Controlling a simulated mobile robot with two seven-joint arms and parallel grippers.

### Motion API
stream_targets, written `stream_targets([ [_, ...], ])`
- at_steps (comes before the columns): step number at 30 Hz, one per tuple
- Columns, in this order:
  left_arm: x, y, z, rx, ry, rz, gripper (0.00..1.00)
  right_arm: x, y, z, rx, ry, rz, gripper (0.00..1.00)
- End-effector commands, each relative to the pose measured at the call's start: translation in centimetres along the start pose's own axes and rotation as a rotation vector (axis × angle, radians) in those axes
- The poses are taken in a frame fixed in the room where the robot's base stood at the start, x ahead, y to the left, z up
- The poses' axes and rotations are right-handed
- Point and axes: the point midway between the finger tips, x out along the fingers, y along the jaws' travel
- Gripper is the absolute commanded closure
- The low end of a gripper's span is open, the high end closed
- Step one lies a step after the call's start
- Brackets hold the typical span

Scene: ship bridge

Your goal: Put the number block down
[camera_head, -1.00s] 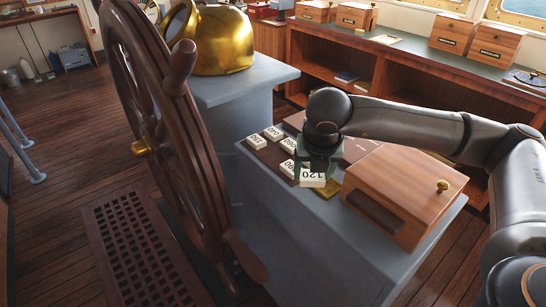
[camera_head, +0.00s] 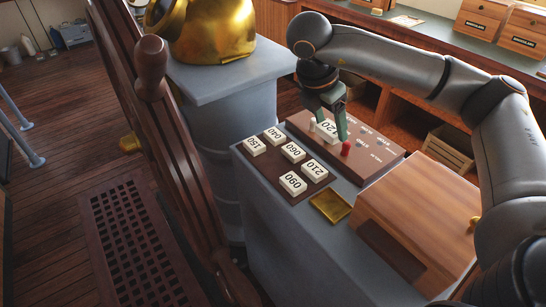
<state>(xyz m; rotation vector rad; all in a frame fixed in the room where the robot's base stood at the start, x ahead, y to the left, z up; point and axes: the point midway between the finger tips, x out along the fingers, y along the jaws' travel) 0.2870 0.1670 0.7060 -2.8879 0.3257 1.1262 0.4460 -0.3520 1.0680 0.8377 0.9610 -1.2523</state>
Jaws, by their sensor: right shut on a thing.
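My right gripper (camera_head: 328,127) is shut on a white number block (camera_head: 327,129) marked 120. The block is over the brown panel (camera_head: 378,168) behind the row of number blocks; whether it touches the panel I cannot tell. A dark brown tray (camera_head: 263,163) on the grey pedestal carries several more blocks: 150 (camera_head: 254,145), 040 (camera_head: 273,135), 060 (camera_head: 293,151), 210 (camera_head: 315,168) and 090 (camera_head: 293,183). A brass plate (camera_head: 331,206) lies flat in front of the panel. My left gripper is not in view.
A wooden box (camera_head: 415,215) with a brass knob fills the right of the pedestal (camera_head: 275,225). A red knob (camera_head: 347,147) stands on the panel by the gripper. The ship's wheel (camera_head: 165,150) is close on the left, and a brass binnacle (camera_head: 212,32) stands behind.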

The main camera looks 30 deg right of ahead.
Motion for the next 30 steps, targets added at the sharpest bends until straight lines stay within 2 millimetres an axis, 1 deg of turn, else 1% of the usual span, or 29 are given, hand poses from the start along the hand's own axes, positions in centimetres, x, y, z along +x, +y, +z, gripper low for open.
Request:
stream_targets([
  [1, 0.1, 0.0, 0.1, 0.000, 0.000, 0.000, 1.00, 0.2, 0.8, -1.1, -0.006, 0.003, -0.002, 0.93],
  [3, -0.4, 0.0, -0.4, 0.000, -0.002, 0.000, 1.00, 0.2, 2.1, -2.1, -0.006, 0.000, -0.002, 0.93],
  [9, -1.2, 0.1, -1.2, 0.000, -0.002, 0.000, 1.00, 0.9, 5.9, -6.0, -0.005, 0.000, -0.001, 0.93],
  [15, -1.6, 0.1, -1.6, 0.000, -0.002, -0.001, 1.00, 3.8, 8.2, -9.2, -0.003, 0.001, -0.003, 0.93],
  [18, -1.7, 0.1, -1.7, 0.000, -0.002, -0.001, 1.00, 4.7, 8.9, -10.1, -0.001, 0.000, -0.001, 0.93],
  [24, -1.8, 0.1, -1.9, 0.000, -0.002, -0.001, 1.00, 5.6, 9.8, -11.3, -0.003, 0.000, -0.001, 0.93],
  [30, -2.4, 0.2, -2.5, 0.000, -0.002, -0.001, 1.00, 8.0, 9.7, -12.1, 0.000, -0.001, -0.002, 0.93],
])
